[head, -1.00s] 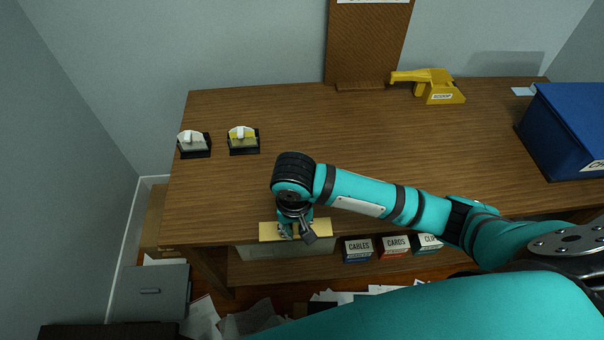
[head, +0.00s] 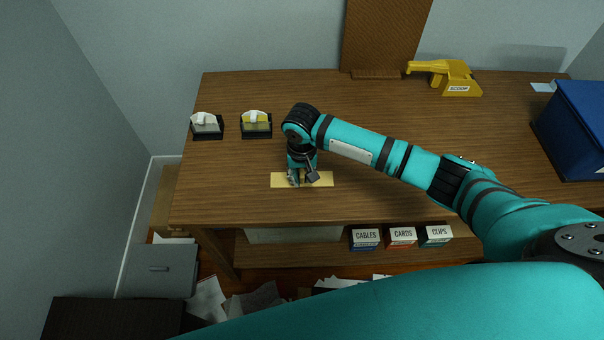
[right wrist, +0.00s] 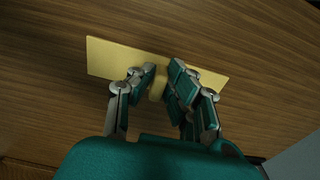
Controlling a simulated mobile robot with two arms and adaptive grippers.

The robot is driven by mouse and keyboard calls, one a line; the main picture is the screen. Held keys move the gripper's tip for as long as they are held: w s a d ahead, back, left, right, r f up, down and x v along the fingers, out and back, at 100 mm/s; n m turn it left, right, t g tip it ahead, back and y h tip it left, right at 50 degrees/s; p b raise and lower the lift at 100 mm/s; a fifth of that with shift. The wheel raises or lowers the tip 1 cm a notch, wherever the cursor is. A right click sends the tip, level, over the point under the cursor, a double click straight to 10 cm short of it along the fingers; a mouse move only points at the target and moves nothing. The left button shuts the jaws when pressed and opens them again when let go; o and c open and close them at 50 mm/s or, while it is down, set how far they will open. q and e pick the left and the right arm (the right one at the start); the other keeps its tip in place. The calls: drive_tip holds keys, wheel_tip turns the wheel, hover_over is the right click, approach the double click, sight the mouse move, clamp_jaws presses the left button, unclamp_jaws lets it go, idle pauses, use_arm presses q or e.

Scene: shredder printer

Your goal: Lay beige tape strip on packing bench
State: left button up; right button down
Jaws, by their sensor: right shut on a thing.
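The beige tape strip (head: 322,180) shows over the front part of the packing bench (head: 390,195), lying level and lengthwise along the bench. My right gripper (head: 302,178) is above the strip's middle. In the right wrist view, my right gripper (right wrist: 163,88) is shut on a small raised part at the middle of the strip (right wrist: 112,58), with the bench's wood grain behind. I cannot tell whether the strip touches the bench top or hangs just above it. My left gripper is not in view.
A yellow scoop (head: 446,78) and blue box (head: 580,130) are at the right. Boxes labelled CABLES (head: 365,239), CARDS and CLIPS sit below. The bench middle is clear.

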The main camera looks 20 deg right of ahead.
sight(302, 177)
drive_tip(key=shift+f, duration=0.1)
drive_tip(key=c, duration=1.3)
unclamp_jaws()
drive_tip(key=shift+c, duration=0.2)
wheel_tip(302, 177, up, 12)
drive_tip(key=shift+s, duration=0.35)
drive_tip(key=shift+a, duration=0.1)
